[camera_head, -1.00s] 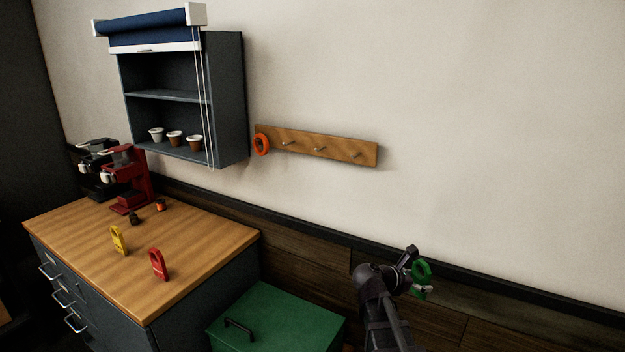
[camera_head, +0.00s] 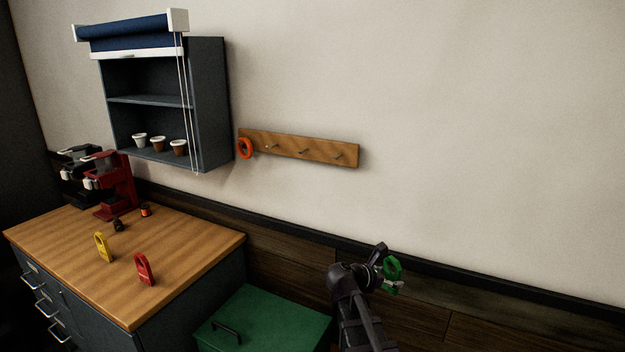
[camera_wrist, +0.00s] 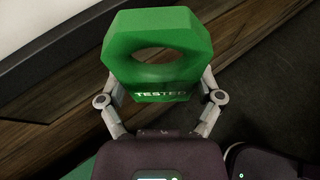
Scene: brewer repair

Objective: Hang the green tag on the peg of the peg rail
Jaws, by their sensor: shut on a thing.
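The green tag (camera_wrist: 158,85) reads "TESTED" and has an oval hole. My gripper (camera_wrist: 160,98) is shut on its lower part, one finger on each side. In the head view the green tag (camera_head: 393,266) is at my gripper (camera_head: 388,276), in front of the dark lower wall. The wooden peg rail (camera_head: 320,153) is on the wall, above and to the left of my gripper. Several metal pegs stick out of it, three of them bare. An orange ring-shaped thing (camera_head: 245,148) hangs at its left end.
A yellow tag (camera_head: 103,247) and a red tag (camera_head: 145,269) stand on the wooden counter (camera_head: 190,270). A wall cabinet (camera_head: 212,105) with cups and a blue blind is left of the rail. A green box (camera_head: 275,315) stands below. The wall right of the rail is clear.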

